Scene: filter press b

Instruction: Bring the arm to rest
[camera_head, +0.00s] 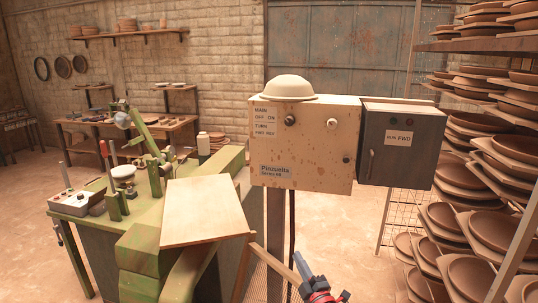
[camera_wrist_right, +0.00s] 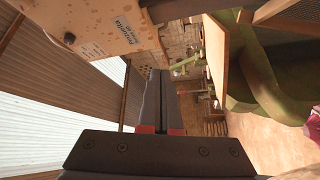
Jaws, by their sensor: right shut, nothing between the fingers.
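My right gripper (camera_head: 302,266) shows at the bottom of the head view, right of centre, in front of the post under the control box. Its fingers are shut and empty. In the right wrist view the two dark fingers (camera_wrist_right: 157,100) lie together with nothing between them. My left gripper is in neither view.
A cream control box (camera_head: 305,150) with a helmet (camera_head: 290,88) on top stands ahead, beside a dark cabinet (camera_head: 398,150). A green machine (camera_head: 145,240) with a flat board (camera_head: 205,212) fills the left. Racks of brown plates (camera_head: 475,222) line the right.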

